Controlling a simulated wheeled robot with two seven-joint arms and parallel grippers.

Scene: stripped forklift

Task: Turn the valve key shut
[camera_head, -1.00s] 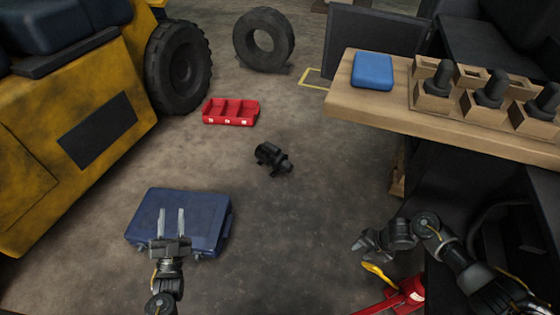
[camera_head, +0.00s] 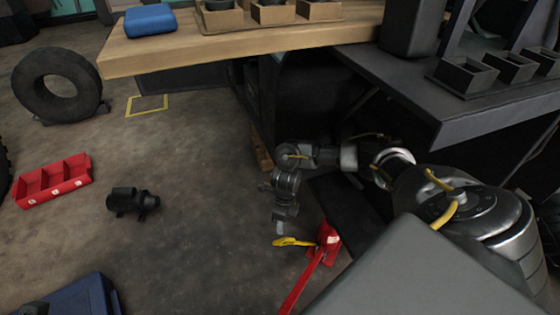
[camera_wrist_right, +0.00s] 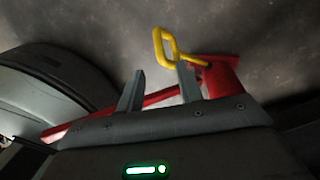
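The yellow valve key (camera_head: 292,242) sticks out to the left of a red valve body (camera_head: 328,240) low near the floor. In the right wrist view the key's yellow loop (camera_wrist_right: 160,47) and the red body (camera_wrist_right: 224,77) show beyond my fingers. My right gripper (camera_head: 280,228) points down just above the key in the head view. In the wrist view my right gripper (camera_wrist_right: 160,88) has its fingers apart with nothing held. The right finger overlaps the key's shaft in the picture; I cannot tell whether they touch. My left gripper is out of view.
A red pipe (camera_head: 300,283) runs down from the valve. A wooden bench (camera_head: 200,43) and a dark bench (camera_head: 440,95) stand behind and right. A black motor-like part (camera_head: 132,201), red bin (camera_head: 54,181), tyre (camera_head: 58,87) and blue case (camera_head: 80,298) lie left. Floor between is clear.

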